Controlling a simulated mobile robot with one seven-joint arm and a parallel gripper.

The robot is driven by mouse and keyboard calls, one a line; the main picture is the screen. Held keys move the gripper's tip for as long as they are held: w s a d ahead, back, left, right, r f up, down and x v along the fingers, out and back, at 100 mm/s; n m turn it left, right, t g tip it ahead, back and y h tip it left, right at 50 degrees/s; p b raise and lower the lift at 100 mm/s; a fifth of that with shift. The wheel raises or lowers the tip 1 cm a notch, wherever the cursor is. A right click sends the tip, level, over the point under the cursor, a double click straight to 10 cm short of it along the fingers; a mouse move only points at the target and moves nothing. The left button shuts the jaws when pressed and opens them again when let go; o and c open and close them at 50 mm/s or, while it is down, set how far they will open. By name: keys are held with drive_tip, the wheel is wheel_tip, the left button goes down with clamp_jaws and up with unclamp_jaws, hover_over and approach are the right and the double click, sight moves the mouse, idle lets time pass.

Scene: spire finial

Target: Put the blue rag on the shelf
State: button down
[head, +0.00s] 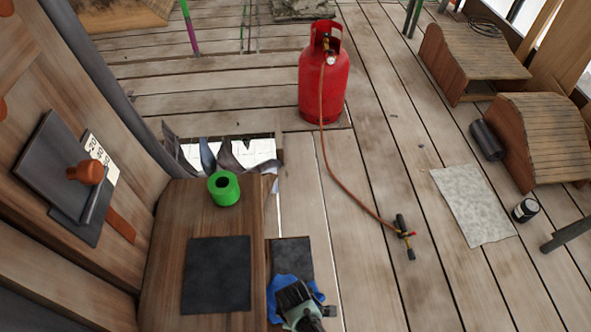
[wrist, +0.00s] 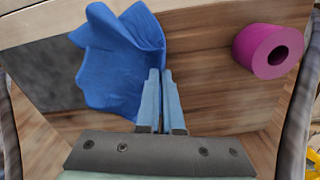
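The crumpled blue rag (head: 283,284) is at the bottom of the head view, around the front of my gripper (head: 297,296). In the wrist view the rag (wrist: 122,62) spreads up and left from my fingertips (wrist: 161,72). The fingers are close together and seem to pinch the rag's lower right edge; the exact contact is partly hidden. A wooden shelf surface (head: 170,240) lies left of my gripper. It bears a dark square (head: 217,274) and a green roll (head: 223,188). The wrist view shows wood (wrist: 215,100) behind the fingers.
A magenta roll (wrist: 268,50) is at the right in the wrist view. A dark panel (head: 292,256) lies just beyond the rag. A red gas cylinder (head: 322,85) with a hose stands on the plank floor, which has a hole (head: 255,153).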

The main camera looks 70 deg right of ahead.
drive_tip(key=c, duration=0.6)
unclamp_jaws()
drive_tip(key=s+a+r+p, duration=0.1)
drive_tip(key=a+r+p, duration=0.3)
drive_tip(key=r+p, duration=0.6)
drive_tip(key=shift+p, duration=0.9)
drive_tip(key=shift+s+a, duration=0.1)
drive_tip(key=shift+s, duration=0.05)
